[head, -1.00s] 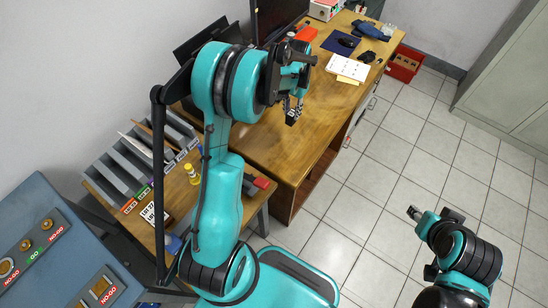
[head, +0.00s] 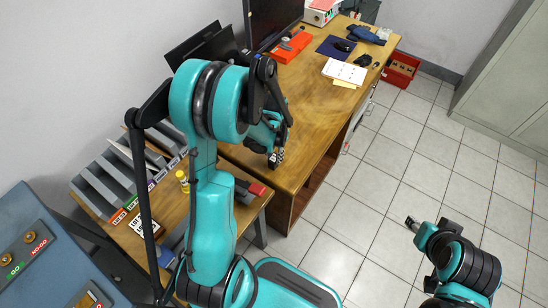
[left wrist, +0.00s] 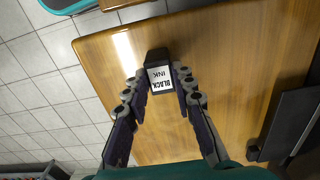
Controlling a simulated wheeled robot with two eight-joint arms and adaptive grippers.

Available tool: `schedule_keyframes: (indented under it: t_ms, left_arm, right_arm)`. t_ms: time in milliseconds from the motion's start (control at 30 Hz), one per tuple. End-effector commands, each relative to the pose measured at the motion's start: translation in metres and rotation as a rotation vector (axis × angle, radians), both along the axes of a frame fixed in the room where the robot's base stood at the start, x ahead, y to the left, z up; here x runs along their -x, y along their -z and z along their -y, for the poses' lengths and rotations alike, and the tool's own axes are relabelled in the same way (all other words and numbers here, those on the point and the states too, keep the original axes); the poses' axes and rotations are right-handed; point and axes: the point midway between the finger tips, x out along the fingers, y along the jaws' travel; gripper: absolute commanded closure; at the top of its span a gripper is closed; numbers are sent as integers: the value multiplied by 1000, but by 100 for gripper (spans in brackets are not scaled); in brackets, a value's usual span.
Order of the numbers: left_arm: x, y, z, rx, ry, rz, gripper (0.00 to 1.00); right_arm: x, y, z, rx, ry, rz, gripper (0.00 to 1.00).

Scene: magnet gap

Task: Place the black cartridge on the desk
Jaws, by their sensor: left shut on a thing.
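The black cartridge (left wrist: 158,77), with a white "BLACK INK" label, is between the fingertips of my left gripper (left wrist: 162,92) in the left wrist view. The gripper is shut on it. In the head view my left gripper (head: 275,158) is over the near end of the wooden desk (head: 318,105), close to its front edge. The desk top also fills much of the left wrist view (left wrist: 220,60). I cannot tell whether the cartridge touches the desk. My right gripper (head: 411,222) is over the tiled floor, well away from the desk; its jaws are too small to read.
A monitor (head: 270,22), an orange box (head: 291,47), white paper (head: 344,72) and a dark blue mat (head: 337,46) occupy the desk's far part. A lower side table (head: 178,205) with grey racks (head: 118,178) stands at left. The desk's middle is clear.

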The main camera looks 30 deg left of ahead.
Motion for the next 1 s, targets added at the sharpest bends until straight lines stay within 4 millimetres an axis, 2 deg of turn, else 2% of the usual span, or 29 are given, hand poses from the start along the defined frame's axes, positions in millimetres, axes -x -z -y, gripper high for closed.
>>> schedule_keyframes:
  t_ms: [367,400,467,833,1000]
  left_arm:
    - [0,5,0,0,0,0,93]
    - [0,5,0,0,0,0,67]
    - [0,4,0,0,0,0,54]
    - [0,0,0,0,0,0,54]
    - [0,-28,0,0,0,0,54]
  right_arm:
    - [0,5,0,0,0,0,60]
    - [0,4,0,0,0,0,60]
    - [0,3,0,0,0,0,60]
    - [0,-1,0,0,0,0,60]
    - [0,-12,0,0,0,0,60]
